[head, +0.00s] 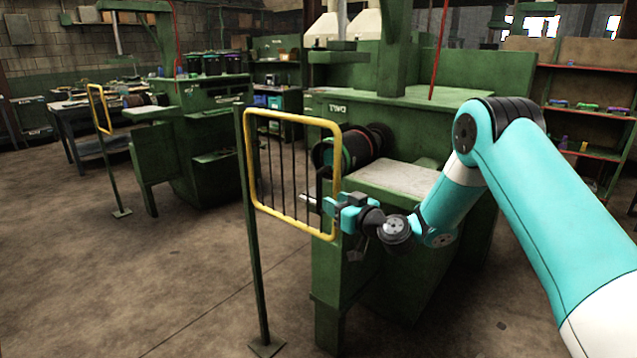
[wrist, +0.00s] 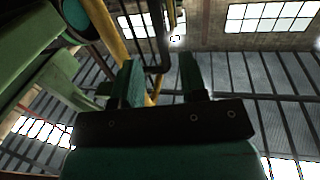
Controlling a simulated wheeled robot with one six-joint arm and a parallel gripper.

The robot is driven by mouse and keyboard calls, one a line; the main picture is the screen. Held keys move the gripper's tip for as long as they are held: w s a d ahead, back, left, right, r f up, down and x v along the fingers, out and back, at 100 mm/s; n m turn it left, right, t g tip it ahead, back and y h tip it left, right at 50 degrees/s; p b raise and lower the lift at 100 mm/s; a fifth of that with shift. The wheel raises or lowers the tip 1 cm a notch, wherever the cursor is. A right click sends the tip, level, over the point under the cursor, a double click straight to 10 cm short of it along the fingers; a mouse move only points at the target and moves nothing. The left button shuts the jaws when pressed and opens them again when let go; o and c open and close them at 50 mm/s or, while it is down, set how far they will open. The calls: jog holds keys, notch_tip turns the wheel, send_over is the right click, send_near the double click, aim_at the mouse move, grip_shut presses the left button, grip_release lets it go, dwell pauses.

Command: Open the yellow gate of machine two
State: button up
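The yellow gate (head: 292,117) is a rounded yellow frame with dark upright bars, standing on a green post (head: 253,230). It stands upright in front of the chuck of machine two (head: 412,115), a green machine marked "TWO". My gripper (head: 330,204) is at the gate's lower right side. In the wrist view, its two fingers (wrist: 160,70) are apart. A dark bent bar (wrist: 166,45), seemingly the gate's handle, shows in or beyond the gap between them. The yellow frame (wrist: 108,33) runs behind the left finger. I cannot tell whether the fingers touch the bar.
A second green machine (head: 205,130) with its own yellow gate (head: 100,108) stands at the left. A red-edged shelf (head: 590,110) stands at the back right. The floor (head: 160,270) left of the post is clear.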

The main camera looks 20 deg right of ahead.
aim_at(320, 195)
jog(key=p+x, duration=0.2)
jog(key=x, duration=0.5)
grip_shut()
jog(key=shift+a, duration=0.15)
